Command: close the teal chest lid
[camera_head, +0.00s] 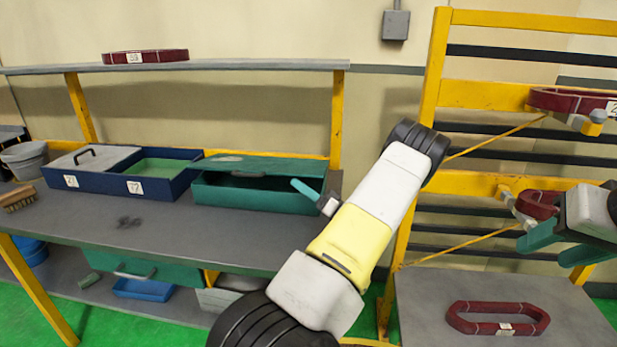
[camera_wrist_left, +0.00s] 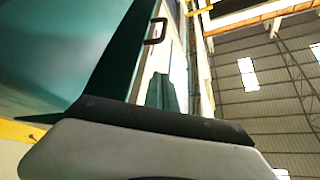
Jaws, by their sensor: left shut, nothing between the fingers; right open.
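The teal chest (camera_head: 250,200) stands on the workbench, right of the navy box. Its teal lid (camera_head: 275,165) is raised at the back, with a dark gap between it and the front wall. My right gripper (camera_head: 548,246) is open at the right edge.
A navy two-part box (camera_head: 130,188) stands left of the chest. A brush (camera_head: 18,198) and grey bucket (camera_head: 27,158) are at the far left. The bench front is mostly clear. A yellow rack (camera_head: 485,95) stands at the right.

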